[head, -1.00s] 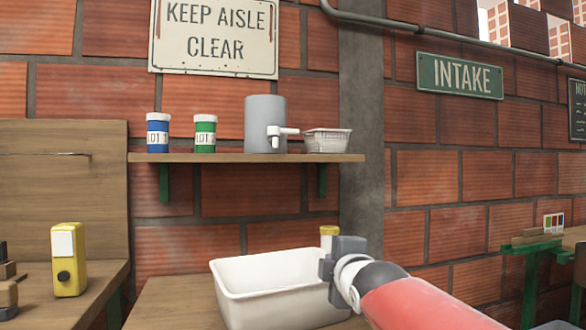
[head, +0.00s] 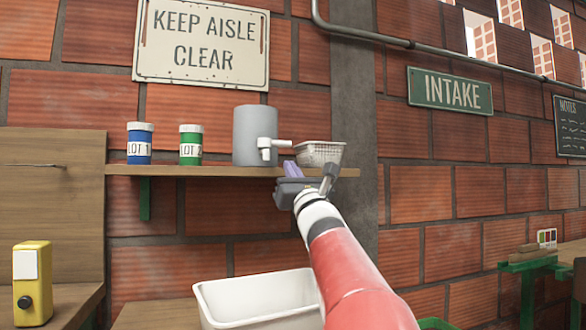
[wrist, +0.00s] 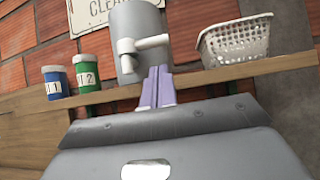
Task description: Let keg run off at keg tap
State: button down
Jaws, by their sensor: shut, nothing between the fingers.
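The keg (head: 255,130) is a grey cylinder standing on the wooden shelf. Its white keg tap (head: 270,147) sticks out to the right. My gripper (head: 289,167) is raised at the shelf's front edge, just below and right of the tap. In the wrist view the purple fingers (wrist: 157,87) are shut together and empty. They point up at the keg (wrist: 137,28), with their tips just under the white tap (wrist: 146,43). I cannot tell whether they touch it.
A white mesh basket (head: 320,153) stands right of the tap. Blue (head: 139,146) and green (head: 190,146) lot jars stand left of the keg on the shelf (head: 215,171). A white tub (head: 262,297) sits below. A yellow device (head: 32,282) is at the left.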

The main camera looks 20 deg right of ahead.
aim_at(276, 143)
jog(key=p+x, duration=0.3)
jog(key=x, duration=0.3)
jog(key=shift+w, duration=0.15)
jog(key=shift+f+m+h+b, duration=0.1)
jog(key=shift+m+h+b, duration=0.25)
jog(key=shift+b, duration=0.55)
jog(key=shift+s+m+h+b, duration=0.35)
jog(key=shift+m+h+b, duration=0.1)
jog(key=shift+h+b, duration=0.8)
jog(key=shift+s+b, duration=0.5)
jog(key=shift+b, duration=0.9)
jog(key=shift+s+a+r+b, duration=0.25)
jog(key=shift+s+b, duration=0.1)
jog(key=shift+b, duration=0.15)
jog(key=shift+f, duration=0.1)
